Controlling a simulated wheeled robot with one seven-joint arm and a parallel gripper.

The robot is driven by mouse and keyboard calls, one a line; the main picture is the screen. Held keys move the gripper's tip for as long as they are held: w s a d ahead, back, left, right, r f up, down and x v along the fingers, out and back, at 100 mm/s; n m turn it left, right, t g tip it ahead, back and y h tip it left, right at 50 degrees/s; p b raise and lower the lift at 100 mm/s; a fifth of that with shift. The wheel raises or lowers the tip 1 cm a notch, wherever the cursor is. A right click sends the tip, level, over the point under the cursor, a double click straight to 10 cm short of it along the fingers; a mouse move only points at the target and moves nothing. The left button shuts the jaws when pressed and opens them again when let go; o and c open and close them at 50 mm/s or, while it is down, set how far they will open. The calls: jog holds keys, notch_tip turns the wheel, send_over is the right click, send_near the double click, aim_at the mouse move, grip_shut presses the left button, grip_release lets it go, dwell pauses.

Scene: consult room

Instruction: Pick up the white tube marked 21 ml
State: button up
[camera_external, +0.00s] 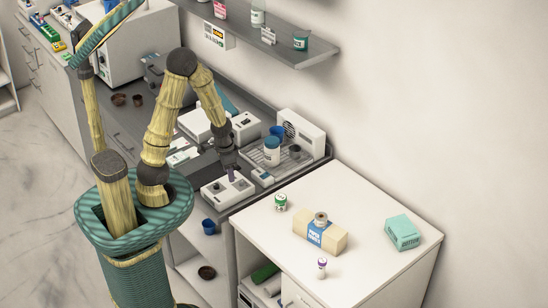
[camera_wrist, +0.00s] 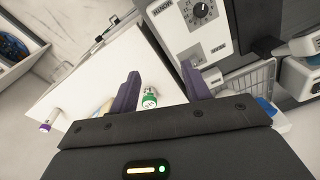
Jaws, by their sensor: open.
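Two small white tubes stand on the white cabinet top; their markings are too small to read, so I cannot tell which says 21 ml. One has a green end and label (camera_external: 280,203); this green-marked tube also shows in the wrist view (camera_wrist: 149,97), in the picture area between my fingers. The other has a purple cap (camera_external: 321,267); this purple-capped tube is at the far left of the wrist view (camera_wrist: 46,126). My gripper (camera_external: 231,175) is open and empty over the grey counter, left of the cabinet. Its purple fingers (camera_wrist: 160,68) are apart.
A tan and blue paper-towel pack (camera_external: 333,240) with a small round item on top stands between the tubes. A teal box (camera_external: 403,232) is at the right. A white device with a dial (camera_external: 226,191) lies below my gripper. A wire rack (camera_external: 288,153) holds a teal-lidded jar (camera_external: 272,152).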

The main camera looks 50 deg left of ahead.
aim_at(322, 269)
jog(key=s+d+f+g+h+b, duration=0.1)
jog(key=s+d+f+h, duration=0.1)
jog(key=d+f, duration=0.3)
jog(key=s+d+f+m+g+h+b, duration=0.1)
jog(key=s+d+f+h, duration=0.2)
jog(key=d+f, duration=0.3)
jog(key=s+d+f+g+h, duration=0.1)
jog(key=s+d+f+h, duration=0.1)
jog(key=d+f, duration=0.3)
jog(key=d+n+t+h+b, duration=0.2)
jog(key=d+n, duration=0.3)
jog(key=n, duration=0.3)
jog(key=w+d+n+t+h+b, duration=0.1)
jog(key=d+n+t+h+b, duration=0.2)
jog(key=n, duration=0.5)
jog(key=w+d+n+t+h+b, duration=0.1)
jog(key=d+n+h, duration=0.3)
jog(key=d+n, duration=0.4)
jog(key=shift+d+r+t+b, duration=0.1)
jog(key=shift+r+t+b, duration=0.2)
jog(key=shift+t+b, duration=0.5)
jog(key=n, duration=0.1)
jog(key=n+t, duration=0.1)
jog(key=w+n, duration=0.1)
jog(key=shift+r+n+t, duration=0.3)
jog(key=shift+t, duration=0.1)
